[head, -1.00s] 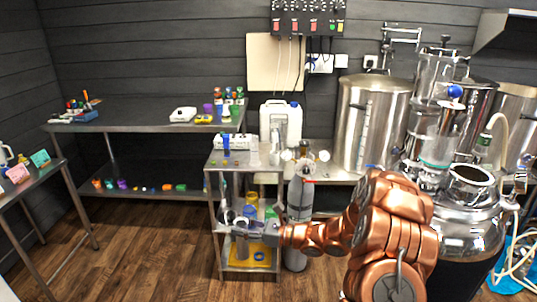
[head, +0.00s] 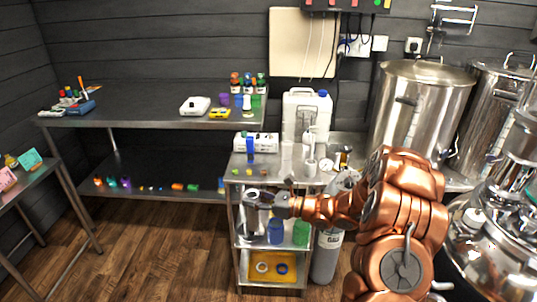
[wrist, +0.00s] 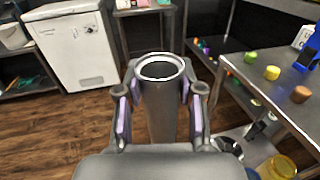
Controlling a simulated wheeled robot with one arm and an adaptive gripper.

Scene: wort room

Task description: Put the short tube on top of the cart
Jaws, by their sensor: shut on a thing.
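My gripper (wrist: 162,100) is shut on a grey, hollow, open-topped tube (wrist: 163,112), held upright between its fingers. In the head view my gripper (head: 262,201) is at the front of the metal cart (head: 239,181), a little below its top. The tube (head: 253,217) hangs there in front of the cart's shelves, small and partly covered by the gripper. In the wrist view the cart top (wrist: 262,92) is to the right of the tube, apart from it. The tube's lower end is hidden in the wrist view.
The cart top carries small coloured caps (head: 249,173), a blue item (head: 250,150) and a white box (head: 264,141); some front surface is bare. Blue (head: 275,232) and green (head: 301,233) containers stand on a lower shelf. A gas cylinder (head: 326,255) stands right of the cart.

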